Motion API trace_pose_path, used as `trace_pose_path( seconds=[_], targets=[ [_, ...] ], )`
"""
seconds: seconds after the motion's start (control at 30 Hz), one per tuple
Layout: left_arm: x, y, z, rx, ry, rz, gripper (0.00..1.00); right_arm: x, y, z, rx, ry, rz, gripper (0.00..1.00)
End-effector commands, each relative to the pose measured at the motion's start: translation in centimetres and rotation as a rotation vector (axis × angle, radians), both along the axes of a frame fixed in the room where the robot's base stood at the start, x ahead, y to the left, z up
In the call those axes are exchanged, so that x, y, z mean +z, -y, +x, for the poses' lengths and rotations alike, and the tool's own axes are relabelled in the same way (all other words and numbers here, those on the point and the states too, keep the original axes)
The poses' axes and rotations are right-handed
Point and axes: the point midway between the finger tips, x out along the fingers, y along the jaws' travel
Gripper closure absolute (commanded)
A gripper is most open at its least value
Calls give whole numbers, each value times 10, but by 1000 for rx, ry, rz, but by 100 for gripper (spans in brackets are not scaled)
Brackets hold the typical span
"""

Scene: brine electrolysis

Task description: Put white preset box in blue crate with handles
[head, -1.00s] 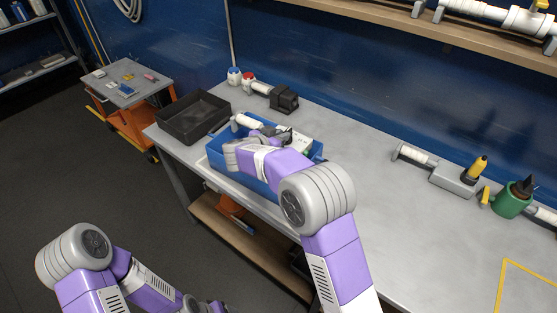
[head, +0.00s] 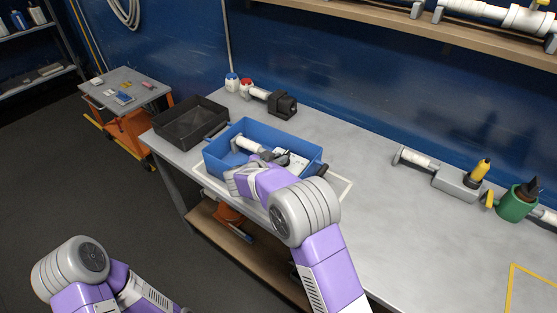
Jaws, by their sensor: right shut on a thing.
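The blue crate (head: 262,133) stands on the grey bench, inside a pale outline on the bench top. My right arm reaches over its front side, and my right gripper (head: 281,157) is down at the crate's opening. It is shut on the white preset box (head: 297,161), which shows only in part at the right of the crate's inside. The gripper and wrist hide the rest of the box, and I cannot tell whether it touches the crate floor. My left gripper is out of view; only my left arm links show at the lower left.
A white cylindrical part (head: 246,144) lies in the crate. A black tray (head: 191,122) stands just left of it. A black-ended pipe fitting (head: 283,104) and two small bottles stand behind. A grey box (head: 458,185) and green holder (head: 515,204) stand at right. The bench between is clear.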

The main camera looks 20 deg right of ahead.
Motion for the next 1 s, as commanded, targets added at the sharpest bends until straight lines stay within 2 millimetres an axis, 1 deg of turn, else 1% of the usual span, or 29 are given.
trace_pose_path(
  seconds=[0.07, 0.1, 0.23, 0.5, 0.6, 0.77, 1.0],
  targets=[
    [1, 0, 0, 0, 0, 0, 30, -2, 0, 0, -1, 0, -2, 100],
    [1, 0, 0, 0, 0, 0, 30, -3, 0, 0, -1, -2, 0, 78],
    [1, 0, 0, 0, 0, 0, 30, -3, 0, 0, -1, -2, 0, 58],
    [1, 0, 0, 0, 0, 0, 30, -2, 0, 0, 0, -1, 0, 58],
    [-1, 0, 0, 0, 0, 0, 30, 2, -1, -1, 1, 0, 0, 58],
    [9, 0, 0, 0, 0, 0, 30, 13, -19, -15, 5, -3, 0, 58],
    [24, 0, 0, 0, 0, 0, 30, 34, -56, -48, 5, -2, 0, 58]
  ],
)
